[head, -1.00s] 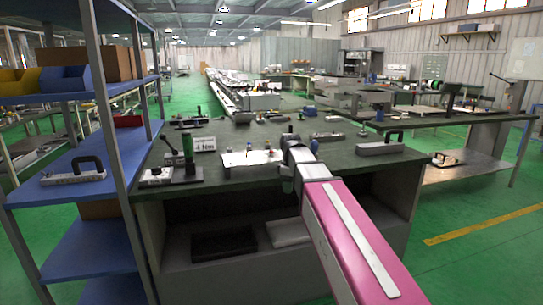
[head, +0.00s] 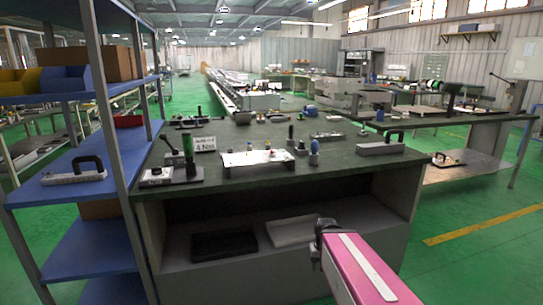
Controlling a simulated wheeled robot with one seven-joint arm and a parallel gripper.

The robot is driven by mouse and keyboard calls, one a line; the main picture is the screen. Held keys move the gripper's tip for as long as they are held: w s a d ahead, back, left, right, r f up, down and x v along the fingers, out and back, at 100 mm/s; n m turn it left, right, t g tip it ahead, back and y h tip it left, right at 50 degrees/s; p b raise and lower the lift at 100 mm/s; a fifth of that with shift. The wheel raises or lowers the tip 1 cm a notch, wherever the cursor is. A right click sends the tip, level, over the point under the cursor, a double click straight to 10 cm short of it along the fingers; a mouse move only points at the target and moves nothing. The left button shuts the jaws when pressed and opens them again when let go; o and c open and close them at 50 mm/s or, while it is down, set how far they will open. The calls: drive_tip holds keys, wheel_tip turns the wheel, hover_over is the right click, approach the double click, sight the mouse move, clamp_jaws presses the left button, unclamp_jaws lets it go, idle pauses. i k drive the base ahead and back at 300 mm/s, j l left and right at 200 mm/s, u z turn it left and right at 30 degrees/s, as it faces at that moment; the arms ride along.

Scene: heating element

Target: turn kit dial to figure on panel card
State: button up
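The panel card (head: 205,144) is a small white sign that reads "4 Nm", standing on the left part of the dark green workbench (head: 350,160). A kit with a green upright tool (head: 188,146) and a grey base stands just in front of the card. A small white plate (head: 156,175) with dark marks lies beside that base; the dial and its setting are too small to make out. My gripper (head: 322,232) is low in front of the bench, below the top and well right of the kit, touching nothing visible. Its fingers are too small and dark to read.
A handled grey block (head: 381,149) lies at the right end. A blue shelf rack (head: 50,196) stands close on the left. The right front bench top is mostly clear.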

sight(155, 171)
drive_tip(key=u, duration=1.35)
